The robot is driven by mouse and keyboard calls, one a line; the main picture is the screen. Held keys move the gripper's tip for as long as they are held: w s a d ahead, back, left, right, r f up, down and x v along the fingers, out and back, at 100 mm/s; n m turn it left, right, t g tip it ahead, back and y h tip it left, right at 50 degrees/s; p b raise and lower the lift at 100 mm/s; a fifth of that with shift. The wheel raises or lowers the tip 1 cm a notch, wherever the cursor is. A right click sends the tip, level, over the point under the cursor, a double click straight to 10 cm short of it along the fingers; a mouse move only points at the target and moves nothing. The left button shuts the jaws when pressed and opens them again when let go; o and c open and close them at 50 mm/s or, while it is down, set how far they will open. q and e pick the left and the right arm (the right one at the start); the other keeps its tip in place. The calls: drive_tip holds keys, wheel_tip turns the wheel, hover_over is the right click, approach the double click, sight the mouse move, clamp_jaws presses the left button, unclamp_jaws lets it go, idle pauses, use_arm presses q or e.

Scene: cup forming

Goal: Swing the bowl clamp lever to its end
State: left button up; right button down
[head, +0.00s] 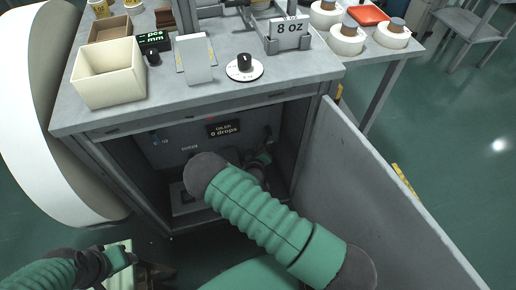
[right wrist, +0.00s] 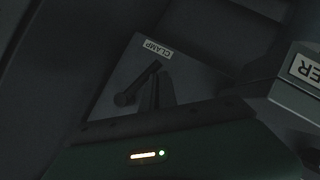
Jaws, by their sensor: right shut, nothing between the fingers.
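The bowl clamp lever (right wrist: 137,86) is a dark rod with a rounded end, on a grey plate labelled CLAMP (right wrist: 158,49) in the right wrist view. It slants from lower left to upper right. My right gripper (right wrist: 157,76) is shut and empty, its narrow dark fingers close beside the lever's upper right part; I cannot tell whether they touch. In the head view my right gripper (head: 264,156) is deep inside the open cabinet, partly behind my own arm. My left gripper (head: 130,256) is at the lower left, outside the cabinet; its jaws are unclear.
The cabinet's open door (head: 375,190) stands to the right of my right arm. A display reading 0 drops (head: 225,130) is on the back panel. The worktop (head: 215,100) above holds a cream bin (head: 108,75) and a dial (head: 244,66). The cabinet interior is dark and tight.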

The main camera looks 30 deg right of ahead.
drive_tip(key=shift+s+d+f, duration=0.25)
drive_tip(key=shift+d+f, duration=0.25)
drive_tip(key=shift+d, duration=0.35)
drive_tip(key=shift+s+a+r, duration=0.1)
drive_tip(key=p+v, duration=0.2)
drive_tip(key=v, duration=0.5)
drive_tip(key=shift+a, duration=0.1)
idle(0.3)
